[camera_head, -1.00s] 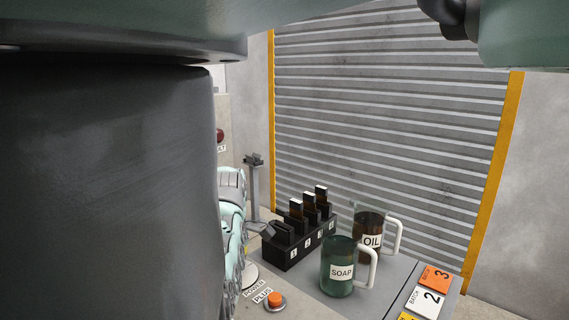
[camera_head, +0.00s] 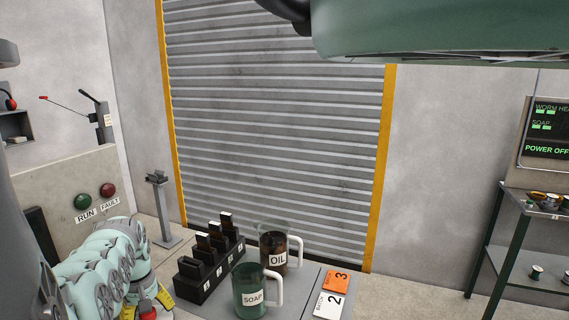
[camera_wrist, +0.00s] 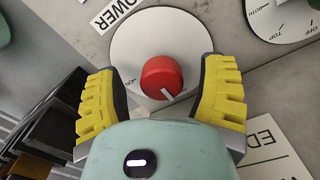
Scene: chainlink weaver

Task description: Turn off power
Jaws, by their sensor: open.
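The red power knob (camera_wrist: 161,77) sits on a white round plate (camera_wrist: 136,42) beside a POWER label (camera_wrist: 116,13) in the wrist view. A white mark on the knob points to the lower right. My gripper (camera_wrist: 161,82) is open, with one yellow finger on each side of the knob; a gap shows on both sides. In the head view my gripper (camera_head: 146,303) is low at the left, with the red knob (camera_head: 148,313) partly visible between its yellow fingers. A screen (camera_head: 548,135) at the right reads POWER OFF.
A second dial (camera_wrist: 283,14) is at the wrist view's upper right. In the head view, a black rack (camera_head: 210,272), a SOAP mug (camera_head: 250,283) and an OIL mug (camera_head: 273,246) stand right of my gripper. RUN (camera_head: 83,201) and FAULT (camera_head: 107,190) lamps are behind it.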

